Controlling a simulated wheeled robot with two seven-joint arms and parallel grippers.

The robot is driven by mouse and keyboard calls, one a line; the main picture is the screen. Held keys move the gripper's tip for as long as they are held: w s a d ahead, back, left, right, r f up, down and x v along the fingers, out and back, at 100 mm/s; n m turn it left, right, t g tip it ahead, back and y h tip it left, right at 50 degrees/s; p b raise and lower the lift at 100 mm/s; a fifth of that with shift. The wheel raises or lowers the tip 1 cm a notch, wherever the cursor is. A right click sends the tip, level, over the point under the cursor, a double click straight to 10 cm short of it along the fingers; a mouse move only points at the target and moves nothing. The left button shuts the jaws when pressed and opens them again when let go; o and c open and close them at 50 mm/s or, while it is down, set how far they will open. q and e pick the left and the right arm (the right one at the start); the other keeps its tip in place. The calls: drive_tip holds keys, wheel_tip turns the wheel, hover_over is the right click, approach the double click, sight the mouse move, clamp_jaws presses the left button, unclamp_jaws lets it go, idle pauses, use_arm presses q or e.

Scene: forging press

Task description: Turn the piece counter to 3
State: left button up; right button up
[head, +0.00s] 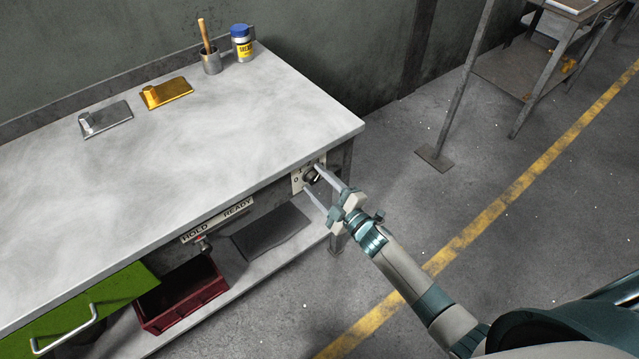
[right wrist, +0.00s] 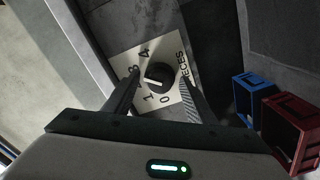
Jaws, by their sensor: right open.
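The piece counter is a black round knob (right wrist: 158,76) on a pale plate (right wrist: 138,57) marked PIECES, with 0, 1, 3 and 4 readable. A finger covers part of the scale between 1 and 3. The knob's white mark lies toward that left side; its exact number I cannot tell. In the head view the plate (head: 297,182) is on the bench's front, near the right corner. My right gripper (head: 311,176) is open in front of it. In the right wrist view its fingers (right wrist: 157,92) stand on either side of the knob, with no clear contact visible.
A HOLD/READY slider plate (head: 218,219) is left of the counter on the bench front. The bench top (head: 230,120) is mostly clear. Open floor lies to the right.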

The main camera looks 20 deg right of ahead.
drive_tip(key=shift+v, duration=0.85)
use_arm(q)
drive_tip(key=shift+s+a+f+g+y+b, duration=0.15)
drive_tip(key=shift+s+a+f+g+b, duration=0.2)
drive_tip(key=shift+a+f+b, duration=0.2)
drive_tip(key=shift+s+a+f+g+y+b, duration=0.15)
drive_tip(key=shift+s+a+f+g+b, duration=0.1)
drive_tip(key=shift+a+f+g+b, duration=0.25)
use_arm(e)
drive_tip(key=v, duration=1.5)
drive_tip(key=shift+s, duration=0.35)
use_arm(q)
drive_tip(key=shift+s, duration=0.2)
use_arm(e)
drive_tip(key=shift+d, duration=0.15)
